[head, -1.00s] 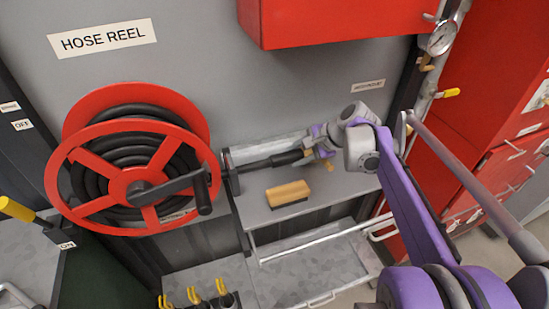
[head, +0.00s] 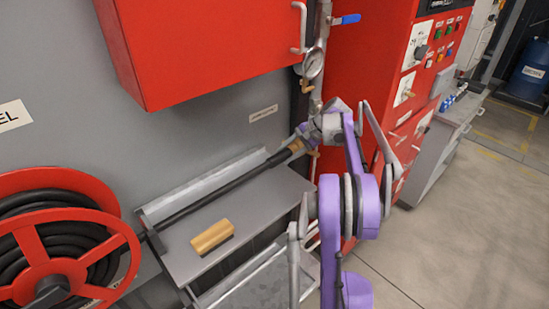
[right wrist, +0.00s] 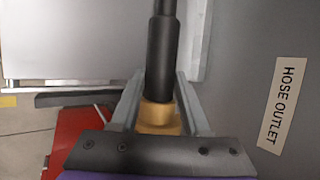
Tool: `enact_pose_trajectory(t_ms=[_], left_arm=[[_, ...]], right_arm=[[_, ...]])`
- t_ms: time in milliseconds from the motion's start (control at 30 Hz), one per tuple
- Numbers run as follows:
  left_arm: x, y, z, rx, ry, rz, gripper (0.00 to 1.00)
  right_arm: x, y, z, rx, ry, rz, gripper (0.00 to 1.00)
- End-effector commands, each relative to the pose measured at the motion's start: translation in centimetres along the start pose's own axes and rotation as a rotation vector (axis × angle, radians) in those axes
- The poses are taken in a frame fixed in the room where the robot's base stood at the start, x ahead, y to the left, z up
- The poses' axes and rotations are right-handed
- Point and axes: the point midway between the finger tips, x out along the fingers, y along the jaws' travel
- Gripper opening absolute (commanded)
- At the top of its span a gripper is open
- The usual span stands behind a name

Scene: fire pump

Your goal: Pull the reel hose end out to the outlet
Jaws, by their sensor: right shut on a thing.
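The black hose (head: 225,189) runs straight from the red hose reel (head: 50,255) at lower left, up along the grey shelf. My right gripper (head: 303,138) is shut on the brass hose end (head: 296,146), at the far right of the shelf below the pressure gauge. In the right wrist view the brass end (right wrist: 158,115) sits between both fingers, with the black hose (right wrist: 160,60) leading away. The hose outlet label (head: 263,114) is on the grey wall left of the gripper. I cannot clearly make out the outlet itself. My left gripper is not in view.
A wooden-backed brush (head: 212,237) lies on the shelf (head: 185,262), in front of the hose. A red cabinet (head: 210,50) overhangs above. A pipe with a gauge (head: 313,64) and blue-handled valve (head: 345,19) stands by the red panel. Open floor lies at right.

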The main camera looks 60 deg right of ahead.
Motion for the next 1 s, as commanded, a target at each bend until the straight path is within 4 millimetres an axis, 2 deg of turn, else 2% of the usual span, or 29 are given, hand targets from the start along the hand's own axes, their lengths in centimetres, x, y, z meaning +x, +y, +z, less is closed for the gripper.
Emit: enact_pose_trajectory(t_ms=[200,533,567,700,1000], left_arm=[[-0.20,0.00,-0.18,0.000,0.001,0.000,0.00],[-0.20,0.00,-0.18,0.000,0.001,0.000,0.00],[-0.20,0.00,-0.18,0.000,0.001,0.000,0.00],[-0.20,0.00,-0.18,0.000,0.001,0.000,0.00],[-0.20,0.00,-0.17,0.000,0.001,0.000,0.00]], right_arm=[[-0.42,0.02,-1.07,0.000,0.000,0.001,0.00],[-0.54,0.00,-1.27,0.000,0.005,-0.002,0.00],[-0.55,-0.01,-1.28,-0.001,0.006,-0.002,0.51],[-0.49,0.00,-1.20,0.000,0.003,-0.001,0.75],[-0.54,0.00,-1.09,0.000,0.001,0.000,0.75]])
